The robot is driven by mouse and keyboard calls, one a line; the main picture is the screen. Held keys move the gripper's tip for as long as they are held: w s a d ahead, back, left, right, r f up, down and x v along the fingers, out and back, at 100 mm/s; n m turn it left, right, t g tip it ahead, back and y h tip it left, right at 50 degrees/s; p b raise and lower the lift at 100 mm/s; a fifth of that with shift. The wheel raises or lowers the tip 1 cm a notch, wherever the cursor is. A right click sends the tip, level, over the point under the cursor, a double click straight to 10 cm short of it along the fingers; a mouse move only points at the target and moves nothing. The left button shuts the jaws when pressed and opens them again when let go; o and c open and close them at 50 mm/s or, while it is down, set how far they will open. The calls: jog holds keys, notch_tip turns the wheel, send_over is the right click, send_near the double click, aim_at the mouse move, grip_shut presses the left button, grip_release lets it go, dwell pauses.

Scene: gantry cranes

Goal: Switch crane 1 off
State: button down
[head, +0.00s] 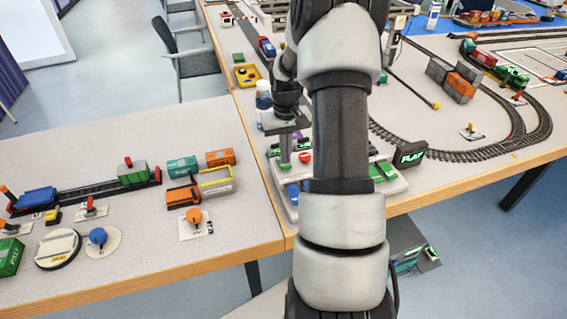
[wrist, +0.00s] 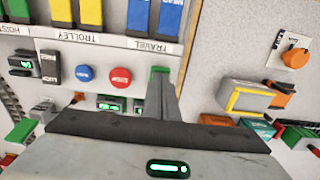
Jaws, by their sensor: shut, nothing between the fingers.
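The crane control panel (head: 283,212) stands at the near left corner of the right table, partly hidden behind my arm. In the wrist view the panel (wrist: 120,52) carries the labels HOIST, TROLLEY and TRAVEL beside green, yellow and blue levers. A blue button (wrist: 85,73) and a red button (wrist: 121,77) sit below them, with small green-lit displays (wrist: 110,103). My gripper (wrist: 162,85) is shut and empty, pointing down over the panel. Its fingertips are at or just above a small green part (wrist: 159,69); I cannot tell whether they touch. It also shows in the head view (head: 285,164). No crane number is readable.
The left table holds an orange knob on a plate (head: 194,218), a yellow-framed model (head: 216,181) and train wagons. Curved track (head: 470,156) lies to the right. A white-and-blue bottle (head: 263,95) stands behind my gripper.

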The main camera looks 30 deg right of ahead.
jog(key=shift+f+b, duration=0.5)
jog(key=shift+f, duration=0.3)
jog(key=shift+r, duration=0.1)
jog(key=shift+r+p, duration=2.45)
jog(key=shift+r, duration=1)
